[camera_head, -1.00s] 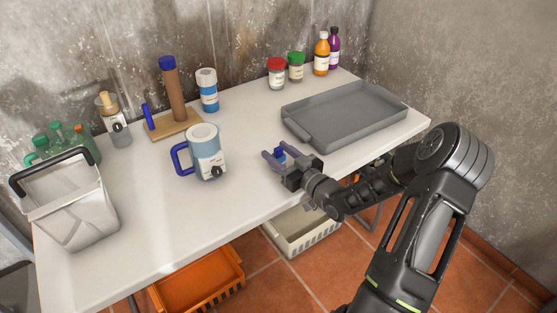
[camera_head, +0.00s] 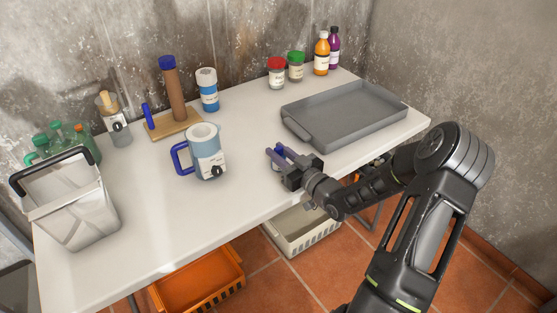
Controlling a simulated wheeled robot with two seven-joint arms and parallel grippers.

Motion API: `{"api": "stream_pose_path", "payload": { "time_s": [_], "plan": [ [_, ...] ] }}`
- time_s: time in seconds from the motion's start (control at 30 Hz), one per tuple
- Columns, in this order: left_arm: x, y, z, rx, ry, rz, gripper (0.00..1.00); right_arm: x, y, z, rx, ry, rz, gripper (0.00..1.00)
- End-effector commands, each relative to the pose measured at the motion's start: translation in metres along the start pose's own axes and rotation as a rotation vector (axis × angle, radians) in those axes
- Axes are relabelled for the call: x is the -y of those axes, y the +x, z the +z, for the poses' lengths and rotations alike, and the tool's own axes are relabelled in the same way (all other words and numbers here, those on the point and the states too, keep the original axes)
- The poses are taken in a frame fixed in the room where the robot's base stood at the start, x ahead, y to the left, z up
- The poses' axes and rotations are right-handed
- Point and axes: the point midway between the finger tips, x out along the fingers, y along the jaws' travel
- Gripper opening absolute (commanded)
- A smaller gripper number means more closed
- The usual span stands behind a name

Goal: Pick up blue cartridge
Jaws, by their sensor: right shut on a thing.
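My right gripper (camera_head: 277,154) is low over the table's front middle, its two fingers pointing left and away. It is shut on a small blue object, which I take to be the blue cartridge (camera_head: 277,166). The fingers hide most of it, and I cannot tell whether it still touches the table. My left gripper is not in view.
A grey tray (camera_head: 345,143) lies just right of the gripper. A blue-handled mug (camera_head: 207,165) stands to its left. A white-and-blue cylinder (camera_head: 208,96), jars and bottles stand at the back. A white bin (camera_head: 75,232) is at the left. The table's front middle is clear.

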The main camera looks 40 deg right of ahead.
Motion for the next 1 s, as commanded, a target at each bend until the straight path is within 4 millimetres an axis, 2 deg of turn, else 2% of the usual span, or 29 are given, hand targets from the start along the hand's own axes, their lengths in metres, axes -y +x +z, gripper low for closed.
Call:
{"api": "stream_pose_path", "payload": {
  "time_s": [0.47, 0.67, 0.87, 1.0],
  "plan": [
    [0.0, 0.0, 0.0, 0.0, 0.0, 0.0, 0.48, 0.0, -0.001, 0.002, 0.005, 0.002, 0.0, 0.0],
    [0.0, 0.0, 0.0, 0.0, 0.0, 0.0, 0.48, 0.0, -0.001, -0.003, 0.006, 0.0, 0.0, 0.0],
    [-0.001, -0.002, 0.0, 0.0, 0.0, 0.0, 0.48, 0.0, 0.0, -0.027, 0.002, -0.003, 0.0, 0.0],
    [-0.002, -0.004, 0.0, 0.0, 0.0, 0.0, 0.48, 0.0, 0.0, -0.057, 0.0, -0.007, 0.0, 0.0]
  ]
}}
